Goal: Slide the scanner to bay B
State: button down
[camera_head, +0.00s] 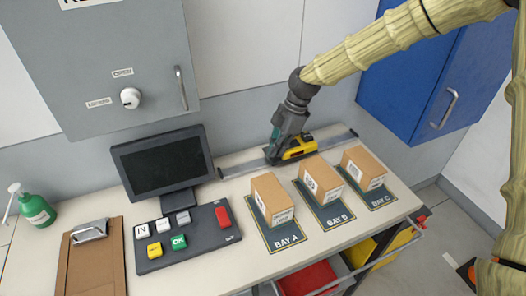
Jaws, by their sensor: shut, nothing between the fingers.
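The yellow and black scanner (299,149) sits on a grey metal rail (238,169) along the back of the bench. It is behind the box of bay B, roughly in line with the bay B mat (329,219). My gripper (271,157) is shut and points down at the scanner's left end. It is very close to the scanner; I cannot tell whether they touch. The fingertips are partly hard to make out.
Cardboard boxes stand on the mats of bay A (271,199), bay B (320,179) and bay C (364,167), in front of the rail. A monitor (163,165) and keypad (188,236) are left. A blue cabinet (425,75) hangs at the right.

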jog(key=shift+w+d, duration=0.15)
jog(key=shift+d, duration=0.25)
jog(key=shift+r, duration=0.2)
jog(key=p+v, duration=0.6)
jog(key=v, duration=0.3)
jog(key=shift+r+p, duration=0.3)
